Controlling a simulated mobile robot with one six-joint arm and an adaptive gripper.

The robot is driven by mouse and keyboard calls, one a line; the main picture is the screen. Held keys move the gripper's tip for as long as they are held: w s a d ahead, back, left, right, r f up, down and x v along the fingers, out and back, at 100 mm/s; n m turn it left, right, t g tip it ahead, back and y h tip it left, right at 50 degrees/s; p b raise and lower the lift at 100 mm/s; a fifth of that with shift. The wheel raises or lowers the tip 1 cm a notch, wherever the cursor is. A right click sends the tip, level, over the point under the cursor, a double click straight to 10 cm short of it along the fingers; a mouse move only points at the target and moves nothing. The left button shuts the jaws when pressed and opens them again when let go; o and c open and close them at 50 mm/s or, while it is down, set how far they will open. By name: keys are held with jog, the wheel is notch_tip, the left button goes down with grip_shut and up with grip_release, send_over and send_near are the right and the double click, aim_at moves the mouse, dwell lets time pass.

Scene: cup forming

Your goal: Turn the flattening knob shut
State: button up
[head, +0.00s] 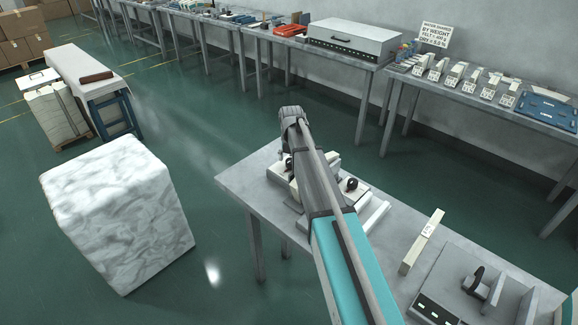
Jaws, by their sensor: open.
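My arm reaches up from the bottom over the near table. Its dark far end covers part of a low pale device, and my gripper's fingers cannot be made out behind it. A black knob (350,184) shows on the device just right of my arm, and another dark knob (288,163) shows left of it. A black lever-like knob (474,281) stands on a grey boxy machine at the lower right, well away from my arm's end. No readable label tells which is the flattening knob, and their exact settings cannot be told.
The near table (236,182) also holds a long pale bar (422,242) between the device and the grey machine. A marbled white block (120,215) stands on the floor at left. Benches with tools line the back wall. Green floor (215,110) lies open between.

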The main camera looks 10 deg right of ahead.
jog(key=shift+f, duration=0.25)
jog(key=c, duration=1.1)
jog(key=shift+a, duration=0.35)
jog(key=shift+c, duration=0.2)
jog(key=shift+d, duration=0.3)
jog(key=shift+m, duration=0.3)
